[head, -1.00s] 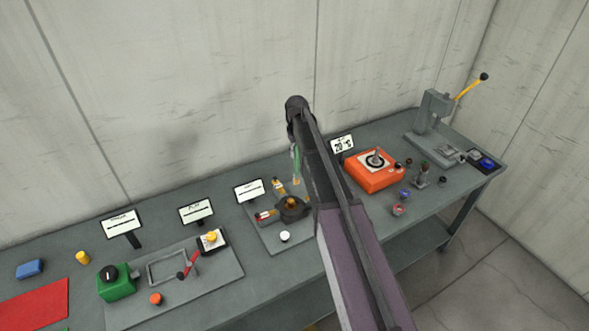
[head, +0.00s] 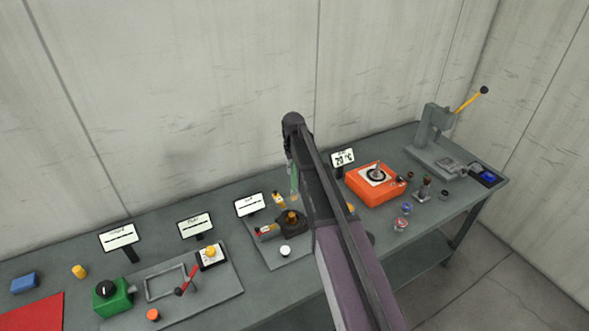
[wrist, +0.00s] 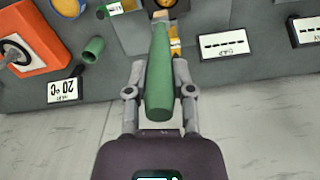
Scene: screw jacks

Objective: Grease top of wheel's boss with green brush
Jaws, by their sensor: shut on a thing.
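My gripper (wrist: 159,92) is shut on the green brush (wrist: 159,75), with one grey finger on each side of its handle. In the head view the green brush (head: 294,181) hangs roughly upright beside my arm, over the back of a dark round part with a brown boss (head: 291,217). This looks like the wheel and its boss. The brush tip looks apart from the boss, but the gap is hard to judge. In the wrist view the dark part (wrist: 165,8) is cut off at the top edge, just beyond the brush's far end. My arm hides part of the scene.
A green cup (wrist: 93,48) and an orange box (head: 374,183) stand to one side. Label stands (head: 249,205) line the bench's back edge. A white knob (head: 285,250) sits before the dark part. A press (head: 436,140) stands at the far right.

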